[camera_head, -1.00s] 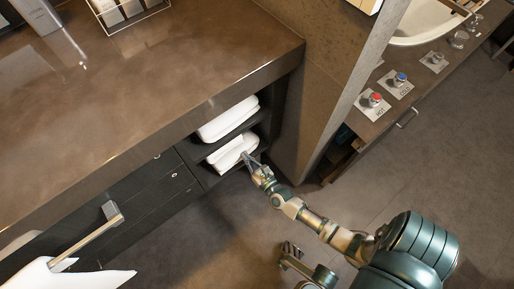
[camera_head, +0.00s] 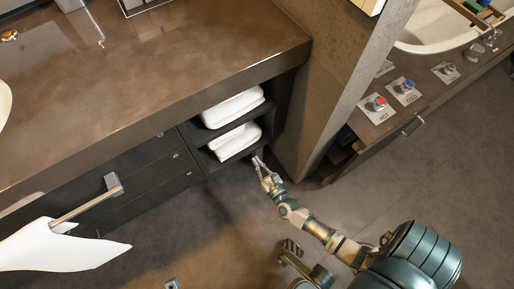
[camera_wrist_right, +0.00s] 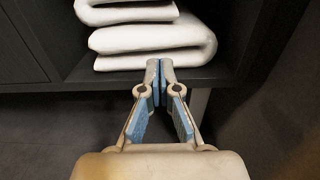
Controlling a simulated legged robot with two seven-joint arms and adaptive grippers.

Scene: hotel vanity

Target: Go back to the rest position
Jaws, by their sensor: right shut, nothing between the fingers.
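My right gripper (camera_head: 256,159) is shut and empty, just in front of the open shelf (camera_head: 212,164) under the counter. In the right wrist view its fingertips (camera_wrist_right: 160,66) meet in front of the lower folded white towel (camera_wrist_right: 150,42). In the head view the lower towel (camera_head: 236,142) lies in the lower compartment and another white towel (camera_head: 233,106) lies in the upper one. The gripper appears apart from the towels. I cannot make out my left gripper.
The brown counter (camera_head: 150,70) overhangs the shelf and dark drawers (camera_head: 130,198). A towel bar (camera_head: 85,203) with a white towel (camera_head: 60,250) juts out at lower left. A brown partition (camera_head: 320,90) stands right of the shelf. Floor (camera_head: 210,240) below is open.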

